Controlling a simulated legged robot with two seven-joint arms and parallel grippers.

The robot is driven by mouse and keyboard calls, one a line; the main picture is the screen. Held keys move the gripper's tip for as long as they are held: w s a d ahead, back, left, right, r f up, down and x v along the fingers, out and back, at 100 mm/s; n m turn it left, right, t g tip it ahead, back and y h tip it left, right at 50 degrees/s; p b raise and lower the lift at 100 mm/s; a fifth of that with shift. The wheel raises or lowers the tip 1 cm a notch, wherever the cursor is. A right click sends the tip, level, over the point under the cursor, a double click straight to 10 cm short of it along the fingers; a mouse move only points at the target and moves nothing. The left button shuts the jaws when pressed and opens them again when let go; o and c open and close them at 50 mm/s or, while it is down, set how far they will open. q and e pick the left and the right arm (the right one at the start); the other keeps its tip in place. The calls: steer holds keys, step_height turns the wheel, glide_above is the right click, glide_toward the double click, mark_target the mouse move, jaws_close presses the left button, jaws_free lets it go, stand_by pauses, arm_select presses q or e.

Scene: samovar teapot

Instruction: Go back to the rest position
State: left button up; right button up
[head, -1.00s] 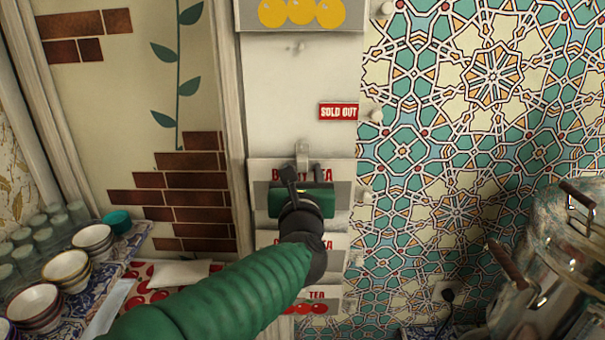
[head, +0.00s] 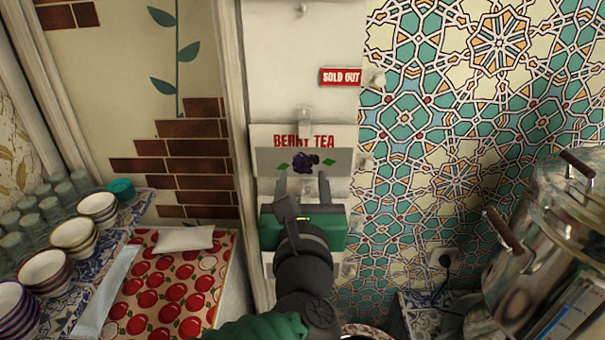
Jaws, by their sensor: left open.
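My left gripper (head: 302,182) is in the lower middle of the head view, black with a green body, in front of the wall strip with the signs. Its two fingers point up and stand apart, with nothing between them. Their tips overlap the lower edge of the BERRY TEA sign (head: 267,160) in the picture; I cannot tell whether they touch it. The sign hangs on a clear hook and shows a dark berry with green leaves. My right gripper is not in view.
A red SOLD OUT sign (head: 341,77) hangs higher up. A metal samovar (head: 540,240) stands at the right. Patterned tiles (head: 430,150) cover the right wall.

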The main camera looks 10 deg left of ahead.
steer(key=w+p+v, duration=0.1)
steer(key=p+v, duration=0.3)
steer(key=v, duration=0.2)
arm_select(q)
step_height(320, 180, down, 24)
steer(key=m+g+h+b, duration=0.45)
steer(key=m+g, duration=0.25)
steer(key=m, duration=1.7)
steer(key=s+a+f+m+g+b, duration=0.1)
steer(key=s+a+f+m+g, duration=0.6)
steer(key=s+a+f+m, duration=0.3)
steer(key=s+f+m, duration=0.4)
steer(key=f, duration=0.1)
steer(key=shift+s+f+g+y+b, duration=0.15)
steer(key=shift+f+g+y+b, duration=0.1)
steer(key=shift+g+y+b, duration=0.15)
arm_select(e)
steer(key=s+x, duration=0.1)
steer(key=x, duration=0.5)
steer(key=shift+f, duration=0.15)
arm_select(q)
steer(key=shift+d, duration=0.15)
